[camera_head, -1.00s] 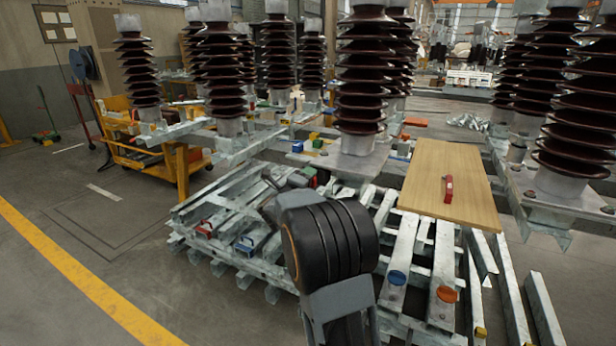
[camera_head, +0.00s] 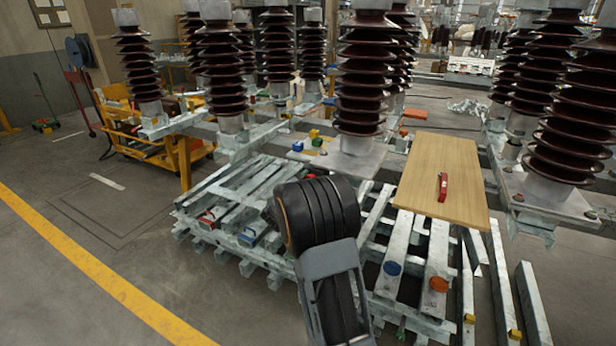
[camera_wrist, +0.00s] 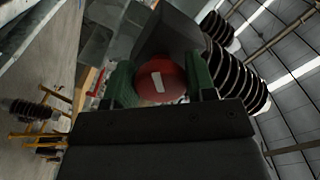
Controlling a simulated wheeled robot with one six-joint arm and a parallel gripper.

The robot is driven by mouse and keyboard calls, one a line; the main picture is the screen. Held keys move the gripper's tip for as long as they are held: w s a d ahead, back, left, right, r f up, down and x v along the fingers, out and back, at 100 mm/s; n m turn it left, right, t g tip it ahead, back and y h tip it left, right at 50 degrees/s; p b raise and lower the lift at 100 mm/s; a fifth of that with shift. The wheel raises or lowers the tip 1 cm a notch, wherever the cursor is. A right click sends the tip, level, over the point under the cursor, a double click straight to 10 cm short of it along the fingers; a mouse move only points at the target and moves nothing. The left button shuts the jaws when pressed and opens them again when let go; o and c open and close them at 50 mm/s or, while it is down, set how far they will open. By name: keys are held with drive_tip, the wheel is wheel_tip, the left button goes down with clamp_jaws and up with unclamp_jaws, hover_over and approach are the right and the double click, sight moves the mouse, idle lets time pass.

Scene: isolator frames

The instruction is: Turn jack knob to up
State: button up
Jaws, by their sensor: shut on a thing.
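A round red knob (camera_wrist: 160,84) with a short white bar on its face is in the middle of the wrist view. I take it for the jack knob. My gripper (camera_wrist: 161,76) has its two green fingers on either side of the knob and is shut on it. The bar lies at a slant in the wrist view. The dark gripper body hides the knob's lower edge. In the head view my own arm hides both the gripper and the knob.
A wooden board (camera_head: 420,197) with a red-handled item (camera_head: 443,186) lies right of my arm. Galvanized steel beams (camera_head: 406,254) are stacked around it. Tall brown insulators (camera_head: 361,80) stand behind. A yellow cart (camera_head: 135,140) stands at left. The floor by the yellow line (camera_head: 90,265) is clear.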

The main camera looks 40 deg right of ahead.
drive_tip(key=n+p, duration=0.2)
drive_tip(key=n, duration=0.2)
drive_tip(key=shift+r+p, duration=0.1)
drive_tip(key=shift+p, duration=0.3)
drive_tip(key=shift+s+n+p, duration=0.1)
drive_tip(key=shift+n+p, duration=0.75)
drive_tip(key=shift+n, duration=0.75)
drive_tip(key=shift+f, duration=0.2)
drive_tip(key=o, duration=0.9)
drive_tip(key=v, duration=1.3)
drive_tip(key=shift+s+a+p, duration=0.2)
drive_tip(key=shift+a+p, duration=0.1)
drive_tip(key=shift+p, duration=0.15)
